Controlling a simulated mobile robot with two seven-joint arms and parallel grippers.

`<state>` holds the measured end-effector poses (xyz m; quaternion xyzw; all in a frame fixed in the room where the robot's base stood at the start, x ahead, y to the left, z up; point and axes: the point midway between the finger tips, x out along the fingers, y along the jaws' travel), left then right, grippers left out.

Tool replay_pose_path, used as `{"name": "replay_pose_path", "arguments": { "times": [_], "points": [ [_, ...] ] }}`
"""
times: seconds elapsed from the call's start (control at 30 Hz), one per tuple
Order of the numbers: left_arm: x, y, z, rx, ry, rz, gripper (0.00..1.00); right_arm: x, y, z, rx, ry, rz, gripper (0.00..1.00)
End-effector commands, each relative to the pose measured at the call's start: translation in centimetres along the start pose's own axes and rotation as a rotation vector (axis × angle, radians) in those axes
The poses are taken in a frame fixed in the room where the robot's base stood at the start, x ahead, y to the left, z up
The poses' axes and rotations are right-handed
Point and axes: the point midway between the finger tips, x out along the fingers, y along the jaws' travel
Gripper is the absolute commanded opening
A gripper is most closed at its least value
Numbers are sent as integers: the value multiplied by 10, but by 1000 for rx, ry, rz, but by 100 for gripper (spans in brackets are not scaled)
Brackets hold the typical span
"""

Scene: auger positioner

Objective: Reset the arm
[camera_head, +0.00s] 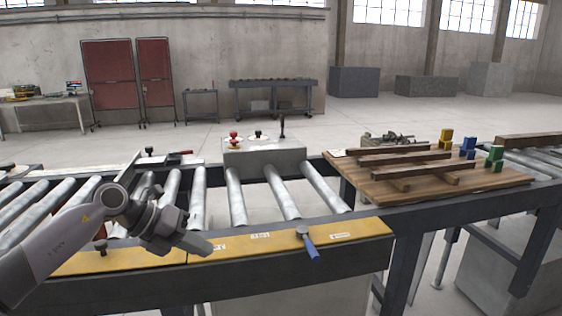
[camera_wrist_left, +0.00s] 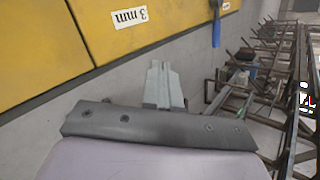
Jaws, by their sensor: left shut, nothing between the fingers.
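My left arm reaches in from the left in the head view. My left gripper (camera_head: 207,246) is shut and empty, just above the front edge of the conveyor's yellow strip (camera_head: 350,230). In the left wrist view the closed fingers (camera_wrist_left: 164,88) point toward the yellow strip (camera_wrist_left: 45,45), apart from it. A blue-handled tool (camera_head: 308,243) sits at the strip's front edge, right of the gripper; its blue handle also shows in the left wrist view (camera_wrist_left: 216,28). My right gripper is in neither view.
A grey box (camera_head: 265,158) with a red knob (camera_head: 233,138) and an upright lever (camera_head: 282,126) stands behind the rollers (camera_head: 236,198). A wooden board (camera_head: 385,190) with dark bars and coloured blocks lies at the right.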

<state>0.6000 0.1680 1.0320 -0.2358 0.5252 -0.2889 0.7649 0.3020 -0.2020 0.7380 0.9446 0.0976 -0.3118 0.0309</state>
Motion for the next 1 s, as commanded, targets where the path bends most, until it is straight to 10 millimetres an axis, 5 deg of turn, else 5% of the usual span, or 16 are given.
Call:
{"name": "replay_pose_path", "arguments": {
  "times": [0.03,0.2,0.4,0.53,0.77,1.0],
  "points": [
    [22,-11,-17,-30,8,-100,0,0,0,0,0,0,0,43],
    [64,-46,-55,-179,-20,-409,0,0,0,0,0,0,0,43],
    [82,-66,-85,-444,-101,-701,0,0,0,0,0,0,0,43],
    [85,-62,-99,-658,-175,-845,0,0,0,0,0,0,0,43],
    [86,-20,-128,-1121,-346,-1001,0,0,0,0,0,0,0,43],
    [90,56,-188,-1656,-543,-996,0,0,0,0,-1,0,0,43]
  ]
}}
